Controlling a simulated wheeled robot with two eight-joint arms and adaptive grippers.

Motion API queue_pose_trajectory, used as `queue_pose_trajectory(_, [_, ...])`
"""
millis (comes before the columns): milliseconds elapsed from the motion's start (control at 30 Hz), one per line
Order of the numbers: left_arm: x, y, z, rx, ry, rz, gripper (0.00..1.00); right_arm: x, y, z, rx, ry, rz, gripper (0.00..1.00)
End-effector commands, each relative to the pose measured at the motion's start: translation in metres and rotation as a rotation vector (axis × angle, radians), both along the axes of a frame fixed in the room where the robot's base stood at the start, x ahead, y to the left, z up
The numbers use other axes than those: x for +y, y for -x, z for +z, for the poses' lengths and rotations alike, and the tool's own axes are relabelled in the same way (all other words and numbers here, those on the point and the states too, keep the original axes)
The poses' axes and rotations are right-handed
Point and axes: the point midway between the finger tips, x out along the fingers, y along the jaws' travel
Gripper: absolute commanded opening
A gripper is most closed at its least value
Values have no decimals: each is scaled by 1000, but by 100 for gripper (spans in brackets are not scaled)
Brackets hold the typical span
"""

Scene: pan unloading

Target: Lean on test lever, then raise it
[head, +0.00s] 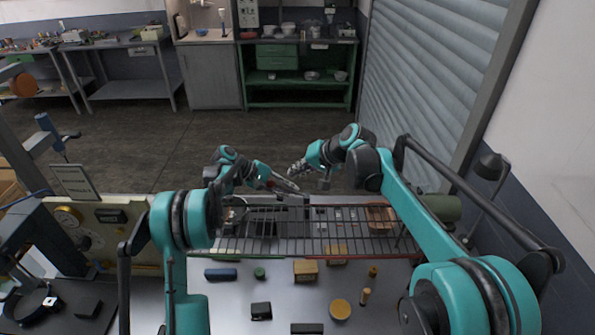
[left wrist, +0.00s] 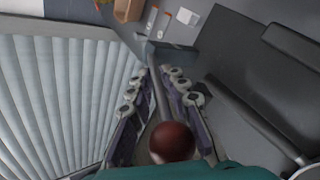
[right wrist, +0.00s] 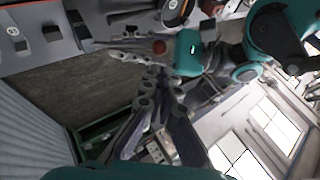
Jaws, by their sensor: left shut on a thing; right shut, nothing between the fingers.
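The test lever (left wrist: 158,95) is a grey rod with a dark red ball knob (left wrist: 172,142). In the left wrist view the rod runs up between the fingers of my left gripper (left wrist: 156,78), which is shut on it. The knob also shows in the right wrist view (right wrist: 159,47), beside the left gripper's fingers. In the head view my left gripper (head: 288,186) is over the far side of the bench, and the lever is small and mostly hidden. My right gripper (head: 297,168) is just above it, apart from the lever. The right wrist view shows its fingers (right wrist: 158,78) shut and empty.
A wire rack (head: 320,248) spans the bench below the grippers. A shutter (head: 430,80) stands at the right. The floor beyond is clear.

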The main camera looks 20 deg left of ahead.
Motion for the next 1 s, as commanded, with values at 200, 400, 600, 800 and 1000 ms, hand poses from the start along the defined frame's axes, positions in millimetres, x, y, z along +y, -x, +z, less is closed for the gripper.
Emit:
queue_pose_trajectory(200, [2, 4, -9, 13, -19, -7, 0, 33, -12, -36, -1, 2, 2, 0])
queue_pose_trajectory(400, [2, 4, -9, 13, -19, -7, 0, 55, -19, -60, 0, 1, 1, 0])
queue_pose_trajectory(600, [2, 4, -9, 13, -19, -7, 0, 66, -23, -72, -1, 1, 0, 0])
queue_pose_trajectory(800, [2, 4, -9, 13, -19, -7, 0, 68, -24, -74, 0, 2, -1, 0])
queue_pose_trajectory(1000, [2, 4, -9, 13, -19, -7, 0, 68, -24, -75, 0, 2, -1, 0])
